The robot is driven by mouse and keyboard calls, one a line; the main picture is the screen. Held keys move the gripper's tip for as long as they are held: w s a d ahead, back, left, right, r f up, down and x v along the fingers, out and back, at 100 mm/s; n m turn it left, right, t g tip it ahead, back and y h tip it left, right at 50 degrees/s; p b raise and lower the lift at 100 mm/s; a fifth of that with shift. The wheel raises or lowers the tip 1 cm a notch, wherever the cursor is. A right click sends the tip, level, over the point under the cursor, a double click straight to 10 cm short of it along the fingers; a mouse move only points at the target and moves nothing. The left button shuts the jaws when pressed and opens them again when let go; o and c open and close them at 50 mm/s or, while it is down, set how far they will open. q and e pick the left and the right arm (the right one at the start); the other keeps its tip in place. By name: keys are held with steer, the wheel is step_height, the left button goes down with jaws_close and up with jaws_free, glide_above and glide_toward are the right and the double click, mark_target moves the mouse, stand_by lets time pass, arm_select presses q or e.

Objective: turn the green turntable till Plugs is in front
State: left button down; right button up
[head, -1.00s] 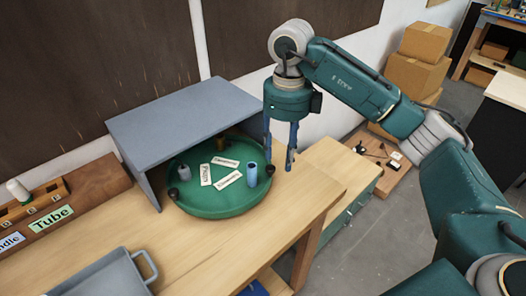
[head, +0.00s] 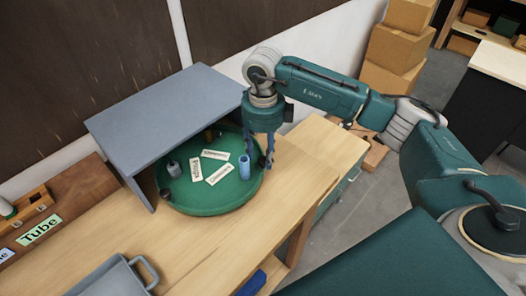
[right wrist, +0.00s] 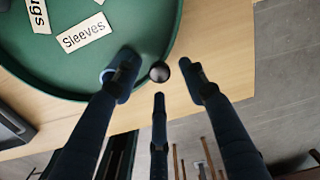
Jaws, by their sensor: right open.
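The green turntable (head: 232,196) sits on the wooden bench, partly under a grey shelf. Three white labels lie on it, too small to read in the head view. In the right wrist view the turntable (right wrist: 130,30) shows a "Sleeves" label (right wrist: 84,33) and a partly cut-off label (right wrist: 40,15) ending in "ugs". A dark round knob (right wrist: 160,72) at the rim lies between the fingertips of my right gripper (right wrist: 157,82). The right gripper (head: 256,163) is open and reaches down at the turntable's right rim. I cannot tell whether it touches the knob. My left gripper is out of view.
The grey shelf (head: 165,115) covers the turntable's back. A grey tray (head: 112,278) is front left.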

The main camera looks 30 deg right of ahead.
steer(key=shift+f, duration=0.75)
steer(key=shift+c, duration=1.3)
jaws_close()
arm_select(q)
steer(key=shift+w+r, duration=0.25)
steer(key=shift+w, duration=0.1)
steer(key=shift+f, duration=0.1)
arm_select(e)
steer(key=shift+w+d, duration=0.1)
